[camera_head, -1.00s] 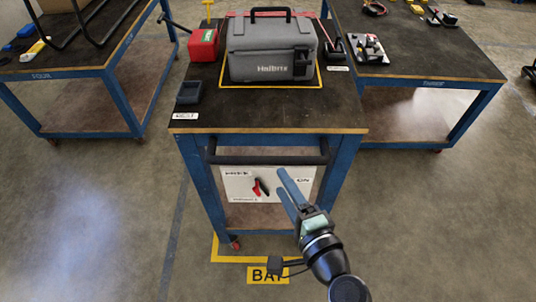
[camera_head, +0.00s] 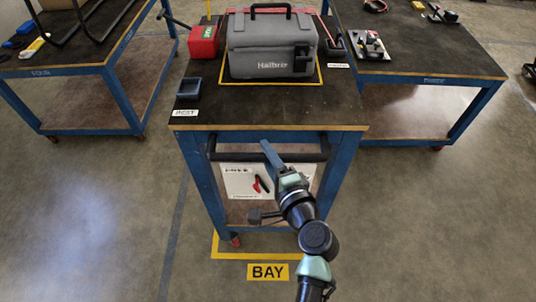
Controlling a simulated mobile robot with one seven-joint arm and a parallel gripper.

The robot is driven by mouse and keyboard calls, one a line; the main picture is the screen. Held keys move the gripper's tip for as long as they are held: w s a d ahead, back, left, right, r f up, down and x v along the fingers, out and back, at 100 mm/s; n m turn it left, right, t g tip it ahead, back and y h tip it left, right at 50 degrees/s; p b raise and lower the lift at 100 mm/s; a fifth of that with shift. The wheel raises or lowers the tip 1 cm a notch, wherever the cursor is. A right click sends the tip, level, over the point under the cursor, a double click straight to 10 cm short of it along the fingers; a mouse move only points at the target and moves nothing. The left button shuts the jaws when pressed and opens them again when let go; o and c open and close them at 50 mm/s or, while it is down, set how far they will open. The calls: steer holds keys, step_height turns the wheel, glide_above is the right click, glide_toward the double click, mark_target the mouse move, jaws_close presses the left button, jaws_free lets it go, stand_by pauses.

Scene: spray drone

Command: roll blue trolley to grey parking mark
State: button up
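The blue trolley (camera_head: 350,180) stands in the middle of the camera_head view, with a black top and a dark push bar (camera_head: 235,156) across its near side. My gripper (camera_head: 271,152) is at the middle of this bar, its blue-grey fingers pointing up and away from me. The fingers overlap in the view, so I cannot tell whether they are open or shut, or whether they touch the bar. A yellow outline with a BAY label (camera_head: 268,272) lies on the floor at the trolley's near feet. I cannot make out a grey parking mark for certain.
A grey case (camera_head: 272,45), a red box (camera_head: 203,41) and a small blue-grey tray (camera_head: 188,88) sit on the trolley. Other blue tables stand at left (camera_head: 70,72) and right (camera_head: 430,80). A dark line (camera_head: 175,225) crosses the floor at left. The near floor is clear.

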jaws_close()
stand_by(1.1)
